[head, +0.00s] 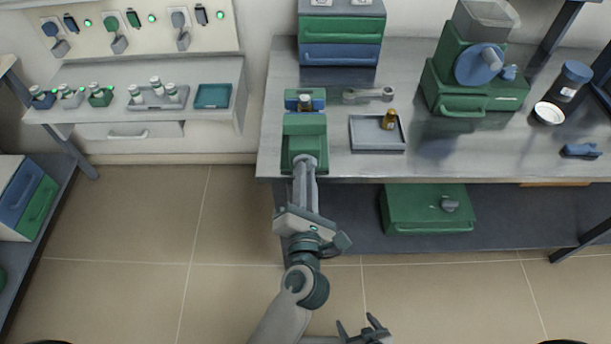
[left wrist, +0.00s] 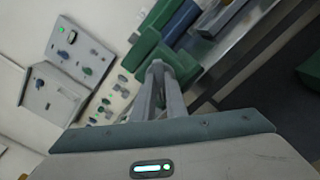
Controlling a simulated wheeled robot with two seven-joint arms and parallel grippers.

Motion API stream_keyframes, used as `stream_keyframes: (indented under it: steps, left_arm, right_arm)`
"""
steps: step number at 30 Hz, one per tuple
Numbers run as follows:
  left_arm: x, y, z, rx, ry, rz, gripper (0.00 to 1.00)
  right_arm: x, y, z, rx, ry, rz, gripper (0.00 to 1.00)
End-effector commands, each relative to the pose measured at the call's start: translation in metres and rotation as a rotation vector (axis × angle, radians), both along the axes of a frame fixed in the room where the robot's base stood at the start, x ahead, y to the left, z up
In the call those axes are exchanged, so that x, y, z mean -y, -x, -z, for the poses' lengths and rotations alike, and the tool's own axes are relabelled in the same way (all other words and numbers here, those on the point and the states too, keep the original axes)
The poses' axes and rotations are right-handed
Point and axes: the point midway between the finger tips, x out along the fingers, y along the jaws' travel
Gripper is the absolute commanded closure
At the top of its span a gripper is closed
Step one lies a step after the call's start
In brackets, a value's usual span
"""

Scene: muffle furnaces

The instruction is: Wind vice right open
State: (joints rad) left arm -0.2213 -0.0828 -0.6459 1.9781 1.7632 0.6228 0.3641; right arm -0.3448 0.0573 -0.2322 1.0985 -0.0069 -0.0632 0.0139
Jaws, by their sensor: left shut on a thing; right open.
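The vice (head: 304,126) stands at the left front of the metal bench, with a green front body and a blue part behind. A small pale-topped piece (head: 305,101) shows at the blue part; I cannot tell whether it is clamped. My left gripper (head: 305,165) is shut on the vice's handle at its front, and its fingers hide most of the handle. In the left wrist view the closed fingers (left wrist: 158,72) meet a grey end against the green vice (left wrist: 150,45). My right gripper (head: 364,330) is open and empty, low in the head view, away from the bench.
A grey tray (head: 364,141) with a brass-coloured piece (head: 389,119) lies right of the vice. A grey wrench-like tool (head: 368,94) lies behind it. A green machine (head: 468,85) stands further right. A blue and green drawer unit (head: 341,42) stands behind.

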Motion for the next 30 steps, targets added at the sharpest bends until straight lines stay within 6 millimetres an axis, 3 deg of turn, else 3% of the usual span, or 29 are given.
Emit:
stream_keyframes:
  steps: [9, 23, 24, 25, 30]
  left_arm:
    - [-0.0003, 0.0007, 0.0026, -0.005, 0.121, 0.000, 1.00]
    - [-0.0003, 0.0007, 0.0026, -0.005, 0.136, 0.000, 1.00]
    - [-0.0003, 0.0007, 0.0024, -0.005, 0.136, 0.000, 0.79]
    - [-0.0003, 0.0007, 0.0023, -0.005, 0.136, 0.000, 0.72]
    - [-0.0002, 0.0004, 0.0013, -0.003, 0.135, 0.000, 0.70]
  right_arm:
    - [0.0042, -0.0012, 0.0012, -0.008, 0.006, 0.004, 0.28]
    - [0.0053, 0.0056, 0.0023, -0.017, 0.007, 0.003, 0.28]
    - [0.0052, 0.0063, 0.0027, -0.018, 0.008, 0.003, 0.28]
    - [0.0052, 0.0066, 0.0030, -0.019, 0.008, 0.003, 0.28]
    - [0.0050, 0.0083, 0.0044, -0.023, 0.008, 0.003, 0.28]
